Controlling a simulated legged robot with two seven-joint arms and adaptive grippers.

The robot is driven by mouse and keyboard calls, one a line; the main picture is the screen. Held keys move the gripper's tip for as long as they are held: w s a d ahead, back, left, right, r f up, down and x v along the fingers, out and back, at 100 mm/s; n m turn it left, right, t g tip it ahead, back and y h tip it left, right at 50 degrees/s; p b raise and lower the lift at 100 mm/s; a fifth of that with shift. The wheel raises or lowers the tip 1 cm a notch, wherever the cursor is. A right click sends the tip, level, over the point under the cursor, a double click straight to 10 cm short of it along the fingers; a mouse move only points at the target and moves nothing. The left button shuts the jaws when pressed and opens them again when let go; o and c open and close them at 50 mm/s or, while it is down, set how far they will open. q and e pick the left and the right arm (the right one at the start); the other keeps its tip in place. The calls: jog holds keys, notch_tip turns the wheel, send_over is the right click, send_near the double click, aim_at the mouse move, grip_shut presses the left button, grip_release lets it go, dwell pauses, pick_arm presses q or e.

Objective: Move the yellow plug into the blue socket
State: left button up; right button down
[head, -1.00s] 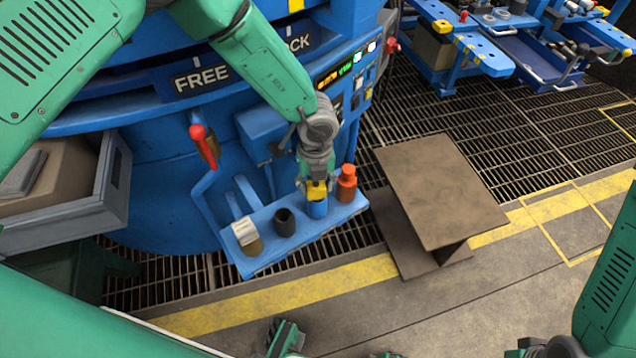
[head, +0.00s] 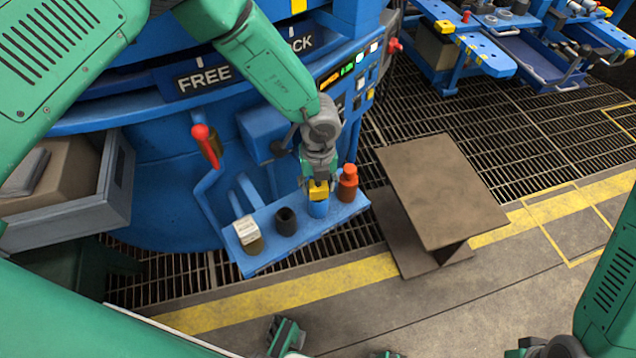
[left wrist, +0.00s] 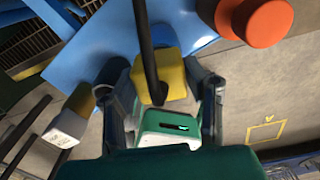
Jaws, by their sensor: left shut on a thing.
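My left gripper (head: 318,181) is shut on the yellow plug (head: 318,191), at the right part of the blue shelf. The plug shows between the two fingers in the left wrist view (left wrist: 172,82). The blue socket (head: 318,209) is a short upright cylinder on the shelf, directly below the plug in the head view. The fingers hide part of the plug, and I cannot tell whether any of it is inside the socket.
An orange plug (head: 348,182) stands close right of the gripper. An empty dark socket (head: 286,221) and a white plug (head: 246,230) stand to the left on the blue shelf (head: 265,257). A red-handled lever (head: 202,138) is above left. A brown metal stand (head: 440,190) is right.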

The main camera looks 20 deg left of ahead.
pick_arm(q)
jog(key=shift+f+b, duration=0.3)
jog(key=shift+f, duration=0.2)
jog(key=o, duration=0.9)
